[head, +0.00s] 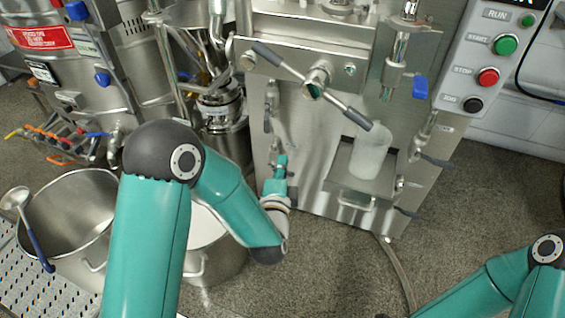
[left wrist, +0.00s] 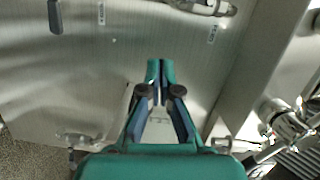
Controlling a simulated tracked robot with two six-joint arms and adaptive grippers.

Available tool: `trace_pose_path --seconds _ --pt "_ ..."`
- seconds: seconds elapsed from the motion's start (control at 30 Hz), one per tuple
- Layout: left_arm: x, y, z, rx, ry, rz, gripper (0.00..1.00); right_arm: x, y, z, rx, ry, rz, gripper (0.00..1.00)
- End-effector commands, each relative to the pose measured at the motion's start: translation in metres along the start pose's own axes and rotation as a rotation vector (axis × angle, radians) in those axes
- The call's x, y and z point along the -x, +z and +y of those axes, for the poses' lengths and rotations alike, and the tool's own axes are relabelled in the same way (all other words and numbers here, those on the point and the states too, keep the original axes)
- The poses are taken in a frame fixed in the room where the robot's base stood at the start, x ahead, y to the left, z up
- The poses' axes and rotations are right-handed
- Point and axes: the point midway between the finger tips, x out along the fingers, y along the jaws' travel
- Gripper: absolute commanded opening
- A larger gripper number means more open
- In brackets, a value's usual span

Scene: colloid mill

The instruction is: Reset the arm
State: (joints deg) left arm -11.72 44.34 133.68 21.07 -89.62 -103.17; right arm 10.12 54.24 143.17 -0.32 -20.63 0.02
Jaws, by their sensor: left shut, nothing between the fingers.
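My left arm comes in from the left of the head view and bends at a dark elbow over the pots. My left gripper (head: 281,162) is in front of the steel machine's front panel (head: 310,185), near its left edge. In the left wrist view the fingers (left wrist: 160,72) are together with nothing between them, and the panel is behind them. I cannot tell whether the tips touch the panel. Part of my right arm shows at the lower right of the head view; its gripper is out of the picture.
A large steel pot (head: 68,215) with a ladle (head: 28,225) stands at the left. A second pot (head: 215,262) is partly behind my left arm. Open floor (head: 330,275) lies in front.

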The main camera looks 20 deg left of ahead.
Motion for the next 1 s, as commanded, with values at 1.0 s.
trace_pose_path --seconds 1.0 --pt "0.183 0.066 0.273 1.013 1.163 -0.508 0.0 0.0 0.0 0.0 0.0 0.0 0.0 0.35"
